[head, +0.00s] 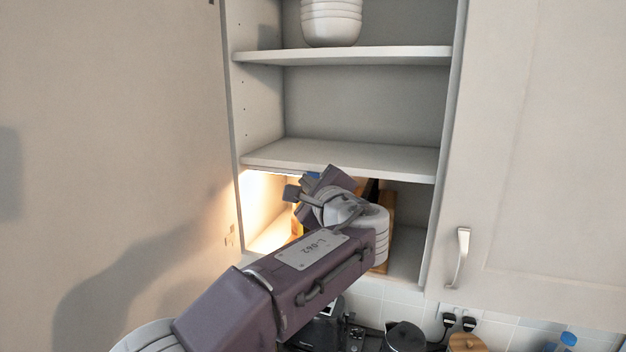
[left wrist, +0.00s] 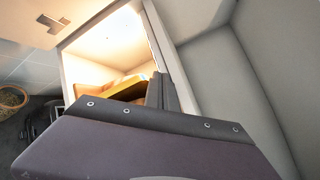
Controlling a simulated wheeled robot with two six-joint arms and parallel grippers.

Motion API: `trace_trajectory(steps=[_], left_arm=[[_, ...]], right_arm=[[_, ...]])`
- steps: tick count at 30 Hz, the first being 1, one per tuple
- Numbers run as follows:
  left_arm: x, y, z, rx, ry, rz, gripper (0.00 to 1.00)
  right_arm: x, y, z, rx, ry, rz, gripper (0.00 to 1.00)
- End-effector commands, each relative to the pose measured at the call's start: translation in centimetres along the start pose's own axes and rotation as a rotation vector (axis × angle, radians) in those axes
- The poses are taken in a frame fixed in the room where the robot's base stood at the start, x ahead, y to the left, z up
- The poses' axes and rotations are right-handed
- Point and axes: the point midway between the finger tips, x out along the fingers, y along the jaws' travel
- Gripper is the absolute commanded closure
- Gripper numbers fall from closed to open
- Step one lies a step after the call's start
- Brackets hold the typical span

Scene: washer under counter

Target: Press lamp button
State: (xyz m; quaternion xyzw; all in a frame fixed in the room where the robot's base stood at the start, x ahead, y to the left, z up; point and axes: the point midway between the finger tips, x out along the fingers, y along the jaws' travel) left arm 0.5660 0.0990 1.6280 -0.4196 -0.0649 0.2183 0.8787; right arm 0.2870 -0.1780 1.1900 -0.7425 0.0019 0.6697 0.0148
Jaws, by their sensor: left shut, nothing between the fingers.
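A lamp lights the left part of the lowest cupboard compartment (head: 257,205) with a warm glow. The lamp body and its button cannot be made out in the head view, where my arm and the shelf above cover part of the space. My left gripper (head: 310,184) is shut and empty, raised into the compartment's opening just below the middle shelf (head: 345,158). In the left wrist view the lit compartment (left wrist: 92,74) shows beyond my wrist, with a bright upper surface. I cannot tell whether the gripper touches anything. My right gripper is not in view.
Wooden or orange items (left wrist: 128,90) stand inside the compartment behind my gripper. White bowls (head: 331,22) sit on the top shelf. A closed cupboard door with a handle (head: 461,258) is at the right. A dark kettle (head: 404,337) stands on the counter below.

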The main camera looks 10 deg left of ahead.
Motion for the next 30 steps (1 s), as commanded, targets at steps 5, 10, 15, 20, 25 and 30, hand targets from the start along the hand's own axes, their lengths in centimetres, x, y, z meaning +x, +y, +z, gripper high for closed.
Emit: trace_trajectory(steps=[5, 10, 15, 20, 25, 30], left_arm=[[0.0, -0.1, 0.0, 0.000, 0.000, 0.000, 1.00], [-1.2, 0.8, 0.4, -0.003, 0.001, -0.003, 1.00], [-2.9, 1.7, 1.3, -0.003, 0.001, -0.003, 1.00], [-4.3, 2.4, 2.1, -0.002, 0.001, -0.002, 1.00], [-4.8, 2.6, 2.6, 0.000, 0.000, 0.000, 1.00], [-4.8, 2.5, 2.6, 0.000, 0.000, 0.000, 1.00]], right_arm=[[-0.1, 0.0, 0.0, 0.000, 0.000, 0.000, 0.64], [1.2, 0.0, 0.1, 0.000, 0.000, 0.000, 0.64], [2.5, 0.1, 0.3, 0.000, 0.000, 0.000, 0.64], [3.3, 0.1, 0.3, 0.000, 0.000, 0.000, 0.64], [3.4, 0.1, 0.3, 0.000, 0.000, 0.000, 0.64], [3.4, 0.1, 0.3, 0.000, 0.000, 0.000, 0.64]])
